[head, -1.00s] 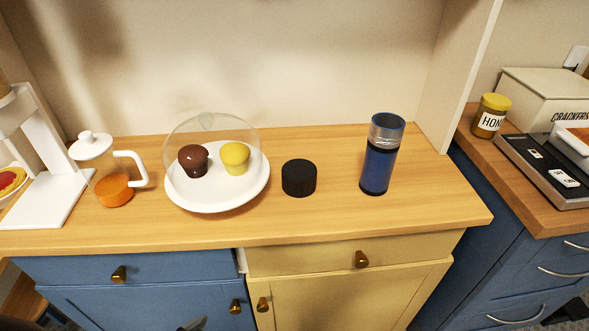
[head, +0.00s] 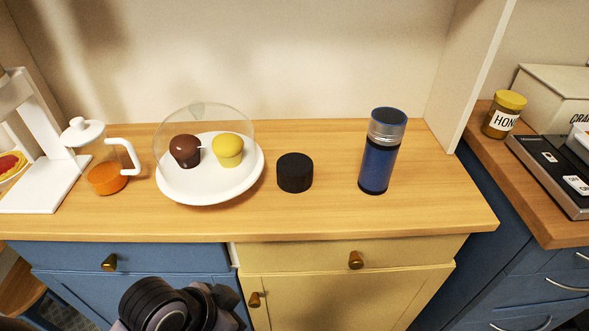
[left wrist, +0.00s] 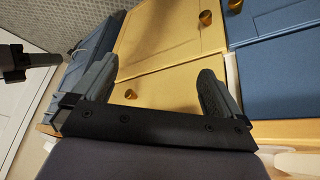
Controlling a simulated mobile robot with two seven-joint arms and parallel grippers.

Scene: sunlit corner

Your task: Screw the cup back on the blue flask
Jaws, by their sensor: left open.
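The blue flask (head: 378,165) stands upright on the wooden counter, right of the middle, with a silver band near its top and a dark blue top. A black round cup (head: 295,173) sits on the counter to its left, apart from it. Part of my left arm shows at the bottom of the head view, in front of the cabinets, below the counter; its fingertips are not clear there. In the left wrist view my left gripper (left wrist: 155,85) is open and empty, with its two fingers wide apart in front of the cabinet doors.
Left of the cup is a white plate (head: 210,190) with two muffins under a clear dome (head: 200,115). A glass jug (head: 105,170) with orange liquid stands farther left. Bare counter lies between cup and flask. A honey jar (head: 503,115) stands on the right counter.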

